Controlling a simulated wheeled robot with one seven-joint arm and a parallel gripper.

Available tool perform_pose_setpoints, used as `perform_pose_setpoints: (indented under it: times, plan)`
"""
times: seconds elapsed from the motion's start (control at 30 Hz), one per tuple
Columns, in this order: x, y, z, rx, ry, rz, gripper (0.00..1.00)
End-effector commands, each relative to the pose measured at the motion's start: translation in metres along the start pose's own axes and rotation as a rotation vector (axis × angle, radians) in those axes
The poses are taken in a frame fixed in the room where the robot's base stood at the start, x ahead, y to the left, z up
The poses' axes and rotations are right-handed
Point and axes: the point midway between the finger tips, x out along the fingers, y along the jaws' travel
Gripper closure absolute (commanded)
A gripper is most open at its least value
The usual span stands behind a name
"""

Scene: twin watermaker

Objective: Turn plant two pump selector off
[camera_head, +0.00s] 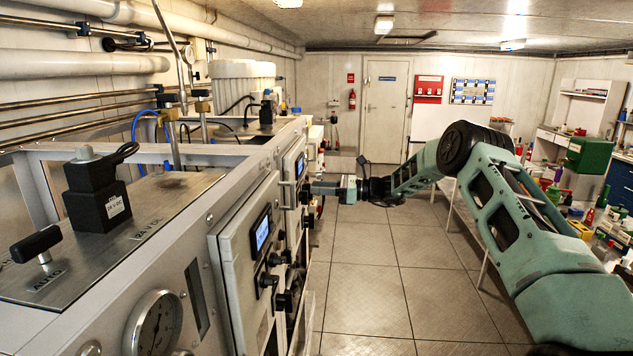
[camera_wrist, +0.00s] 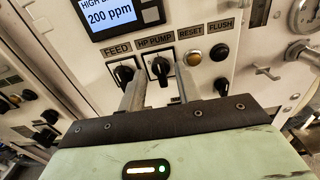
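The HP PUMP selector (camera_wrist: 160,68), a black knob on a white plate, is on the light control panel in the wrist view. Its exact pointer direction is too small to tell. My gripper (camera_wrist: 160,77) is open, one finger on each side of this knob and below it in the picture. The fingers look close to the panel; I cannot tell whether they touch the knob. The left finger partly covers the FEED selector (camera_wrist: 124,74). In the head view my gripper (camera_head: 318,187) reaches the farther panel, where the knobs are too small to make out.
A RESET button (camera_wrist: 193,57) and a dark FLUSH button (camera_wrist: 219,52) are right of the selector. A display (camera_wrist: 108,14) reading 200 ppm is above. In the head view a nearer panel has its own display (camera_head: 263,235) and knobs. The tiled floor (camera_head: 390,270) is clear.

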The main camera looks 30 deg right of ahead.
Motion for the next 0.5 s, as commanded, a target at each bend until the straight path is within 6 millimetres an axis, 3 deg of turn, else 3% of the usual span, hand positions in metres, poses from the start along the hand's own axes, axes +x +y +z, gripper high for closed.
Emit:
perform_pose_setpoints:
  times: [0.13, 0.47, 0.5]
  plan:
    - [0.0113, 0.0002, 0.0005, 0.000, 0.000, 0.001, 0.67]
    - [0.0136, 0.0000, -0.0006, 0.000, 0.000, 0.000, 0.67]
    - [0.0136, 0.0000, -0.0006, 0.000, 0.000, 0.000, 0.78]
